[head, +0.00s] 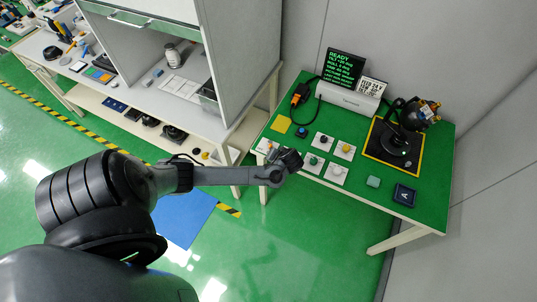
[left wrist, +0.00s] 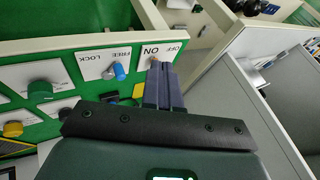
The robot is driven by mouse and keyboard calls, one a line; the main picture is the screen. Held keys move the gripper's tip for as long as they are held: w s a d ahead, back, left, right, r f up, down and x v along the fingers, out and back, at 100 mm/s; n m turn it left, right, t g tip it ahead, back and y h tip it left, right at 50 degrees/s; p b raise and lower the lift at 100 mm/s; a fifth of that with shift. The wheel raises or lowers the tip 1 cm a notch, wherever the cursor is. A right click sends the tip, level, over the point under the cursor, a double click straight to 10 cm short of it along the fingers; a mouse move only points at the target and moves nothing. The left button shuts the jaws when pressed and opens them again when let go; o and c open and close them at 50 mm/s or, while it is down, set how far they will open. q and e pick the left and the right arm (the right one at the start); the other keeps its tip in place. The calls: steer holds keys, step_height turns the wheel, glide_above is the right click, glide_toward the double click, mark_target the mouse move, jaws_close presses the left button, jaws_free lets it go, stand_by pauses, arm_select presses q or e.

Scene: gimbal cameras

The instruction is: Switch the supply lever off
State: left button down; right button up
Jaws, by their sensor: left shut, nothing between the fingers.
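The white ON/OFF panel (left wrist: 172,50) is at the edge of the green board in the left wrist view. Its small orange lever (left wrist: 155,59) shows just beyond my fingertips, on the side by the word ON. In the head view the panel (head: 265,146) lies at the table's near left corner, partly behind my gripper. My left gripper (left wrist: 163,72) is shut and empty, its fingertips close to the lever; I cannot tell whether they touch it. It also shows in the head view (head: 292,160). My right gripper is not in view.
A FREE/LOCK panel (left wrist: 102,66) with a blue knob (left wrist: 118,71) is beside the lever panel. Several other knob panels stand on the green table (head: 400,200), with a READY screen (head: 343,67) behind. A grey cabinet (head: 240,60) stands to the left.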

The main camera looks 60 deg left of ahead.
arm_select(q)
steer(key=shift+t, duration=0.5)
steer(key=w, duration=0.1)
steer(key=w+r, duration=0.1)
steer(key=w, duration=0.1)
steer(key=w+a+r+b, duration=0.1)
steer(key=shift+w, duration=0.2)
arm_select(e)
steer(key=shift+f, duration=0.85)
arm_select(q)
steer(key=b+x, duration=0.1)
steer(key=x, duration=0.7)
steer(key=shift+f+b, duration=0.1)
steer(key=shift+b, duration=0.3)
steer(key=shift+x, duration=0.95)
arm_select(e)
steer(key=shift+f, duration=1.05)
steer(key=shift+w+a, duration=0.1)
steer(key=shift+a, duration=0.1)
